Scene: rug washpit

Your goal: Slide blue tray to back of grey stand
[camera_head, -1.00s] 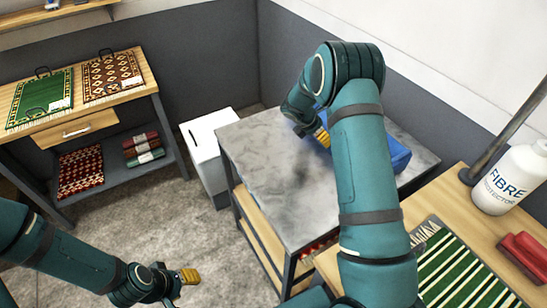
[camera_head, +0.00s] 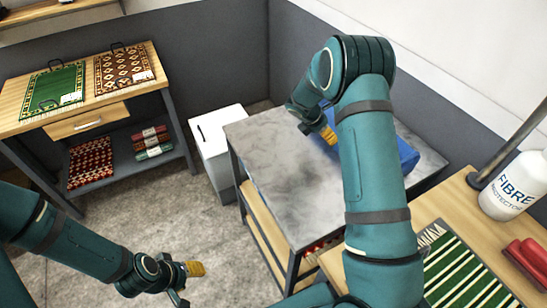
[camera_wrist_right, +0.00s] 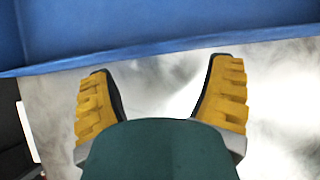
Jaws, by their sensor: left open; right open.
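The blue tray (camera_head: 407,153) lies on the grey stand (camera_head: 280,160), towards its far right side. My right arm hides the middle of the tray in the head view. My right gripper (camera_head: 329,134) is at the tray's left part, over the grey top. In the right wrist view the tray's blue wall (camera_wrist_right: 180,35) runs across the top, just beyond the open, empty fingers (camera_wrist_right: 165,85). I cannot tell whether they touch it. My left gripper (camera_head: 190,283) is open and empty, above the floor at the lower left, away from the stand.
A white bin (camera_head: 216,148) stands at the stand's left side. A wooden table (camera_head: 455,205) with a striped green rug (camera_head: 465,275), a white bottle (camera_head: 512,187) and a red object (camera_head: 528,257) is at the right. The stand's near top is clear. A rug bench (camera_head: 150,87) stands back left.

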